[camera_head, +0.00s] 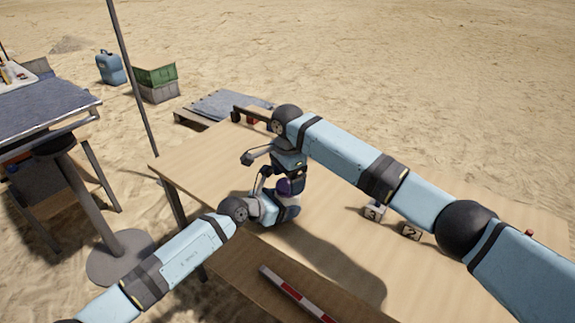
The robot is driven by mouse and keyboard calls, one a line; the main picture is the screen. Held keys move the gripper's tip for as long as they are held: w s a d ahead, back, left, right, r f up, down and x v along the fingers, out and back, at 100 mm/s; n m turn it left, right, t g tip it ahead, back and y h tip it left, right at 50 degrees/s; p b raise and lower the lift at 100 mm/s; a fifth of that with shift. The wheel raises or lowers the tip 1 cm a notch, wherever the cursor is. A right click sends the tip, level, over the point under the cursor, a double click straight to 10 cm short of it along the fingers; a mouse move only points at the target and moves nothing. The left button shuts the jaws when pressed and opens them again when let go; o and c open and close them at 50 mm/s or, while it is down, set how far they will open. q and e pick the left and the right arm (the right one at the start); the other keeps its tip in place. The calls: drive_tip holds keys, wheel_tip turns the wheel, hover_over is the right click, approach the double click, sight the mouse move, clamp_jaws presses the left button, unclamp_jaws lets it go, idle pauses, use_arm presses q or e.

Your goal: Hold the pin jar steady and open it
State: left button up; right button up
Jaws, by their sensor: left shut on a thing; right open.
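The pin jar (284,186) shows only as a small dark purple piece between my two grippers, above the wooden table (345,245). Most of it is hidden by the grippers, so I cannot tell its lid from its body. My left gripper (287,204) comes in low from the left and is shut on the jar. My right gripper (288,172) points down from above, directly over the jar. It is open, with its fingertips close to the jar's top; I cannot tell whether they touch it.
A red-and-white bar (297,294) lies at the near side. Another table with a grey-blue top (45,108) stands at left, near a thin pole (133,80).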

drive_tip(key=shift+f, duration=0.9)
drive_tip(key=c, duration=0.9)
drive_tip(key=shift+n, duration=1.8)
drive_tip(key=shift+c, duration=0.2)
drive_tip(key=o, duration=1)
drive_tip(key=shift+r, duration=0.1)
